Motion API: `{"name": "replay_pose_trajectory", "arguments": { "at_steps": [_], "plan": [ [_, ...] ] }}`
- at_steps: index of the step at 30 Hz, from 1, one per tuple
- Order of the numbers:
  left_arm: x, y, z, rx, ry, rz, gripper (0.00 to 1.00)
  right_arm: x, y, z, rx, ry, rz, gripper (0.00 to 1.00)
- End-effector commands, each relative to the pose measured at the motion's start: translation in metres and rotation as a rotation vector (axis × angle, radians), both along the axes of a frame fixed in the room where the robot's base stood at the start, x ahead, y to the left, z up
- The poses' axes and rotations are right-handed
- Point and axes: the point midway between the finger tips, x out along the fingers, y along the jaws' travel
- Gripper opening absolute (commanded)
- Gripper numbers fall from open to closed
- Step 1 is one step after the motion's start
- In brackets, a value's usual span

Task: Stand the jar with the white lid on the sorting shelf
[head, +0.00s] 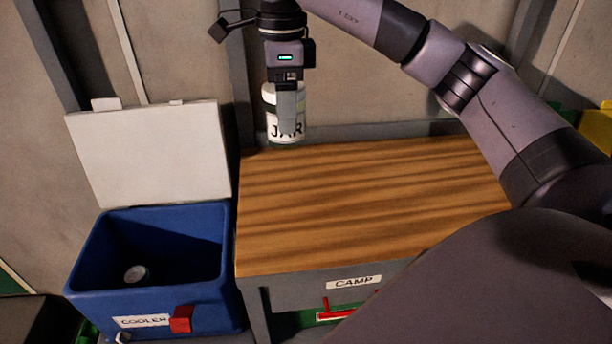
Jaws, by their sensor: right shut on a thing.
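The jar (300,126) has a pale label reading "JAR" and hangs upright in my right gripper (286,103). The gripper points down and is shut on it, with a finger across the front of the jar. The jar is at the back left edge of a wooden-topped surface (370,200) labelled "CAMP". I cannot tell whether it touches the wood. No shelf labelled as the sorting shelf shows. My left gripper is not in view.
A blue cooler (90,262) stands open at the left, its white lid (150,150) raised. A small round pale thing (136,273) lies inside it. The wooden top is clear. A wall is close behind. Something yellow (597,128) shows at the far right.

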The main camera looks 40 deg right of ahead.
Motion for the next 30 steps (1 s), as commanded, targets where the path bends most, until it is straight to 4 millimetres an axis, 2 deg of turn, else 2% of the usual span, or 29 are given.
{"name": "replay_pose_trajectory", "arguments": {
  "at_steps": [1,9,15,25,30],
  "plan": [
    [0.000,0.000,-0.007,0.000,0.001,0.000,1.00,-0.001,0.000,-0.016,0.001,0.006,0.000,0.38],
    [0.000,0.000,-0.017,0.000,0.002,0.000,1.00,-0.001,0.000,-0.074,0.000,0.006,-0.001,0.38],
    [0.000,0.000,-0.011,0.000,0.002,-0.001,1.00,-0.001,0.000,-0.117,0.000,0.004,-0.001,0.38],
    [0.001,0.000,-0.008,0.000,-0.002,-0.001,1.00,0.000,-0.001,-0.147,0.000,0.001,-0.001,0.38],
    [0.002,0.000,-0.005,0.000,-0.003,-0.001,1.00,0.000,0.000,-0.173,-0.001,0.003,-0.001,0.38]
  ]
}}
